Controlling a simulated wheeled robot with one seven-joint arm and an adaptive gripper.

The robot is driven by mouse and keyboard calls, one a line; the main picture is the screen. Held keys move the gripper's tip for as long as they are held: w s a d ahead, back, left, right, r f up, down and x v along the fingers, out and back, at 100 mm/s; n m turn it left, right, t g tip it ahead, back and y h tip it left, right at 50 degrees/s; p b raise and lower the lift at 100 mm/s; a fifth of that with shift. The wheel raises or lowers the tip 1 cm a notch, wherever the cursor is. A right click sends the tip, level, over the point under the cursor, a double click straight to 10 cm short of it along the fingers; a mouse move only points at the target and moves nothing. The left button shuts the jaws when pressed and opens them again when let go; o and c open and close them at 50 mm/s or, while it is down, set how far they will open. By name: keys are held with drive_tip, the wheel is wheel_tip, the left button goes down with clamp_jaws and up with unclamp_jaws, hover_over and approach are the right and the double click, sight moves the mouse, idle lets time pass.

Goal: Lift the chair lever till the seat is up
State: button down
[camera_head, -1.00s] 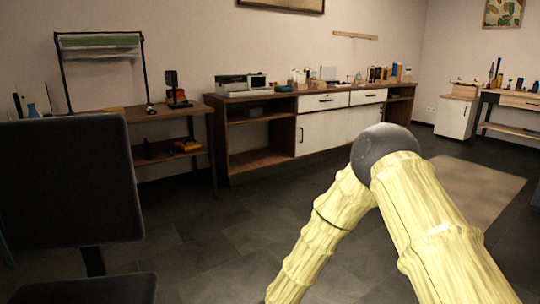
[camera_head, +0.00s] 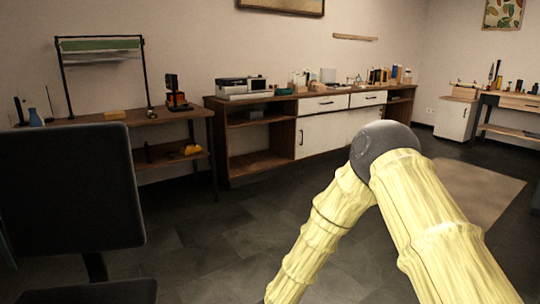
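A dark chair stands at the left edge in the head view. Its backrest (camera_head: 72,188) is upright, and part of its seat (camera_head: 105,291) shows at the bottom edge. A thin dark post (camera_head: 95,266) joins the two. The chair lever is not in view. My arm, pale yellow with a dark round elbow joint, fills the lower right and bends down toward the bottom edge. My gripper is below the frame, so its place relative to the chair cannot be seen.
A wooden workbench (camera_head: 180,115) with a lower shelf stands behind the chair. A long cabinet (camera_head: 336,133) with white doors runs along the back wall. A light mat (camera_head: 478,190) lies on the right. The dark tiled floor (camera_head: 215,235) between chair and arm is clear.

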drive_tip(key=shift+r+p, duration=0.3)
drive_tip(key=shift+r, duration=0.15)
drive_tip(key=shift+f, duration=0.15)
idle(0.6)
drive_tip(key=shift+f, duration=1.4)
drive_tip(key=f+p+v, duration=0.2)
drive_tip(key=v, duration=0.7)
drive_tip(key=shift+d+p, duration=0.3)
drive_tip(key=shift+d, duration=0.35)
